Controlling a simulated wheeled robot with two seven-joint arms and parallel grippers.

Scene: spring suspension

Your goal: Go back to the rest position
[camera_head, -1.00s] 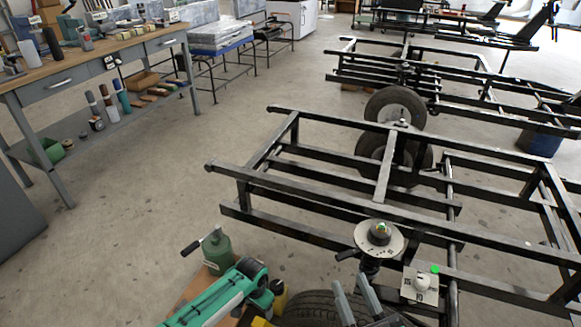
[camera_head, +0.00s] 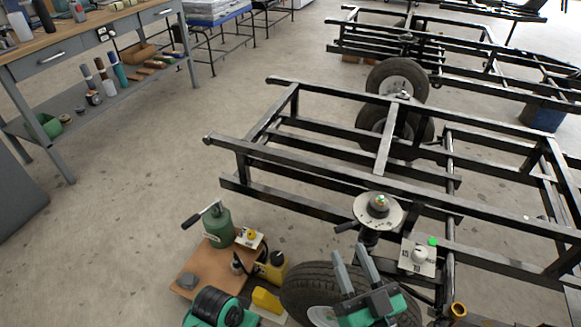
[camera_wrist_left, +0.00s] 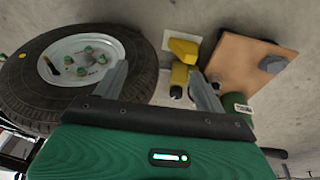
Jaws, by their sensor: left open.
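My right gripper (camera_head: 350,248) is at the bottom right of the head view, in front of the wheel and just below the round-topped spring unit (camera_head: 378,212). Its two grey fingers stand apart with nothing seen between them. My left arm's green and black part (camera_head: 215,308) shows at the bottom edge of the head view. The left gripper (camera_wrist_left: 156,68) shows in the left wrist view, its fingers wide apart and empty. Beyond them are the wheel (camera_wrist_left: 140,75), a yellow block (camera_wrist_left: 183,48) and a brown board (camera_wrist_left: 235,62).
The black frame (camera_head: 330,190) fills the middle and right. A brown board (camera_head: 192,268) with a green bottle jack (camera_head: 217,226) lies on the floor beside a yellow container (camera_head: 273,268). A workbench (camera_head: 85,52) stands at the upper left. The floor between is clear.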

